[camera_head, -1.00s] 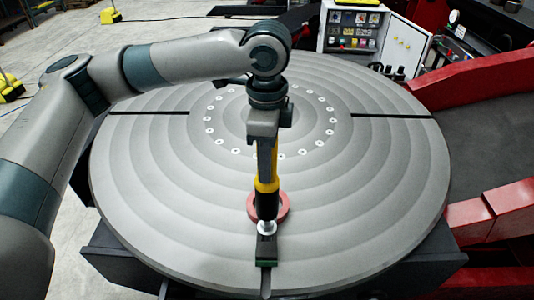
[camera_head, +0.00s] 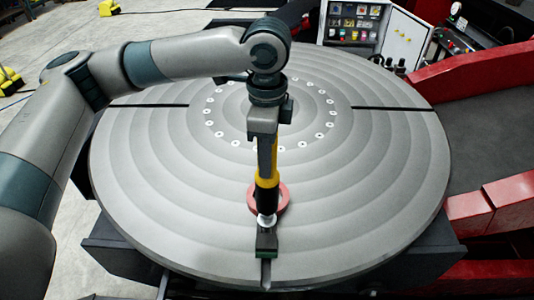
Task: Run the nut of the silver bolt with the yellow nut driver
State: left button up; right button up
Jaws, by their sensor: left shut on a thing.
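The yellow nut driver (camera_head: 267,181) has a yellow and black body and points down, nearly upright. My left gripper (camera_head: 265,145) is shut on its upper part. The driver's dark lower end is at the top of the silver bolt (camera_head: 267,220), overlapping it in the picture. I cannot tell whether it is seated on the nut, which is hidden or too small to make out. The bolt stands at a dark green clamp block (camera_head: 266,243) near the front edge of the round table. My right gripper is not in view.
A red ring (camera_head: 283,198) lies on the grey round table (camera_head: 380,190) just behind the driver. The table has a ring of holes and dark slots. Red machine arms (camera_head: 475,80) flank it at the right. An open cabinet (camera_head: 350,25) stands behind. Much of the tabletop is clear.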

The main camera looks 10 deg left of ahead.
pick_arm(q)
jog(key=shift+f, duration=3)
jog(key=shift+s+p, duration=0.25)
jog(key=shift+p, duration=0.55)
dwell(0.5)
